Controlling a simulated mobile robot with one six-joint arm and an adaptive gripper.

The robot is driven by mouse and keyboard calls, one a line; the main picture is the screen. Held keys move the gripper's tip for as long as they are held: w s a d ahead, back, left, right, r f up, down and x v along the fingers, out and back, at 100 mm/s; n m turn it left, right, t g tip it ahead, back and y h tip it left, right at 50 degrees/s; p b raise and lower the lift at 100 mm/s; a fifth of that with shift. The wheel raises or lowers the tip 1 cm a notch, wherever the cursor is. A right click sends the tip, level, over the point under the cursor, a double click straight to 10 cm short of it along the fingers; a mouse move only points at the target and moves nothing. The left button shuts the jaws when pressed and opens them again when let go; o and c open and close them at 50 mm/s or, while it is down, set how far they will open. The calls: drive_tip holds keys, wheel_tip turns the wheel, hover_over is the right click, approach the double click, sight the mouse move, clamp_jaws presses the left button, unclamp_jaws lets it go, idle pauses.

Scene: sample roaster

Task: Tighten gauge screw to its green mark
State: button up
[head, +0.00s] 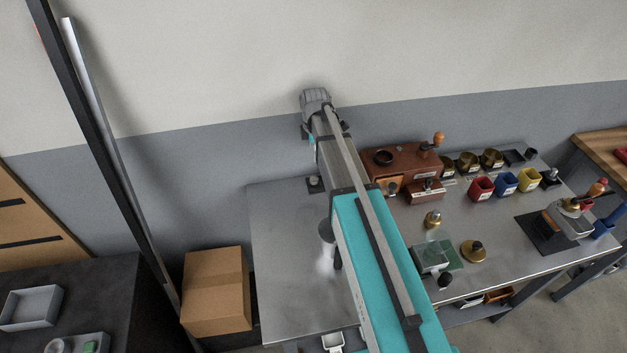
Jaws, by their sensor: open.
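My arm runs from the bottom of the head view up to the wall side and covers the left-centre of the steel table (285,225). My gripper cannot be made out; the arm appears to hide it. A red-brown machine (405,160) with a wooden crank knob (438,137) stands at the back of the table, just right of my arm. I cannot make out a gauge screw or a green mark at this size.
A metal device (567,222) on a black mat is at the right. A cardboard box (217,290) is left of the table. The table's left part looks clear.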

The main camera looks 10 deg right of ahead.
sight(314, 179)
drive_tip(key=shift+f+b, duration=6.3)
drive_tip(key=shift+f, duration=0.25)
drive_tip(key=c, duration=1.1)
drive_tip(key=shift+a, duration=0.1)
